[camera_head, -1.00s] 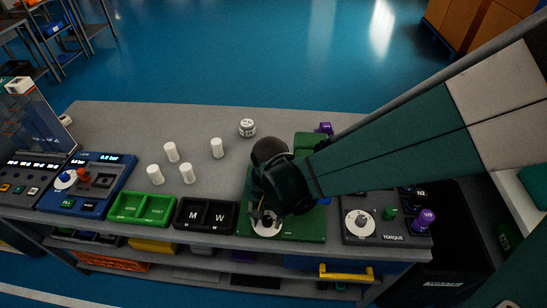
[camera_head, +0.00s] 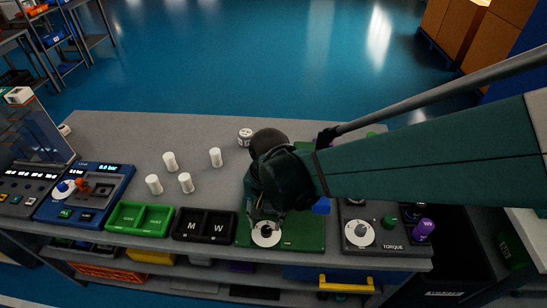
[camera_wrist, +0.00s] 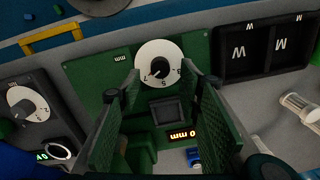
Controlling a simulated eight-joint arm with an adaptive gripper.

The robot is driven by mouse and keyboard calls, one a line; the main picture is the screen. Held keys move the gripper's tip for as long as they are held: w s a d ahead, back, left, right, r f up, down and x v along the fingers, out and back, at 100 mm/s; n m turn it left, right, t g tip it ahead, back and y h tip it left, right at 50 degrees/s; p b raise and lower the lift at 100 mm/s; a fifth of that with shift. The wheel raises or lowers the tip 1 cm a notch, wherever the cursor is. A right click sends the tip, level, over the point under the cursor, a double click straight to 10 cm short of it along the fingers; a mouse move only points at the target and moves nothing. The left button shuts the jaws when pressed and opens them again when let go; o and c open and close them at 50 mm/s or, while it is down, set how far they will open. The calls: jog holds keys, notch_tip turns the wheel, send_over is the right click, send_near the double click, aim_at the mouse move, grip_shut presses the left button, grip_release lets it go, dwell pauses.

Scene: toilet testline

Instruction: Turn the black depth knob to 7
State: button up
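The black depth knob (camera_wrist: 158,69) sits in the middle of a white numbered dial (camera_wrist: 148,82) on the green panel (camera_wrist: 88,70). A small red mark shows at the knob. In the head view the dial (camera_head: 266,238) is at the panel's front edge, with its far part close to my fingertips. My gripper (camera_wrist: 155,80) is open and empty in the wrist view, its two fingers apart on either side of the dial. In the head view my gripper (camera_head: 264,220) points down above the dial. An orange mm display (camera_wrist: 183,134) is partly hidden; a 0 shows.
A grey TORQUE panel (camera_head: 385,249) with its own white dial stands to the right. A black tray (camera_head: 205,240) marked M and W and a green tray (camera_head: 140,232) stand to the left. Several white cylinders (camera_head: 185,182) stand behind on the grey bench.

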aim_at(268, 230)
notch_tip(268, 230, up, 6)
jog(key=shift+d+r, duration=0.15)
jog(key=shift+r, duration=0.1)
dwell(0.6)
jog(key=d+r+t+y+p, duration=0.1)
jog(key=d+r+t+y, duration=0.25)
jog(key=d+r, duration=0.6)
jog(key=s+d+n+t+h, duration=0.1)
jog(key=d+n+t+h, duration=0.1)
jog(key=d, duration=1.6)
jog(key=shift+s+d+r+n+t+h+b, duration=0.3)
jog(key=shift+s+r+t+h+b, duration=0.15)
jog(key=shift+t+h, duration=0.45)
jog(key=shift+a, duration=0.1)
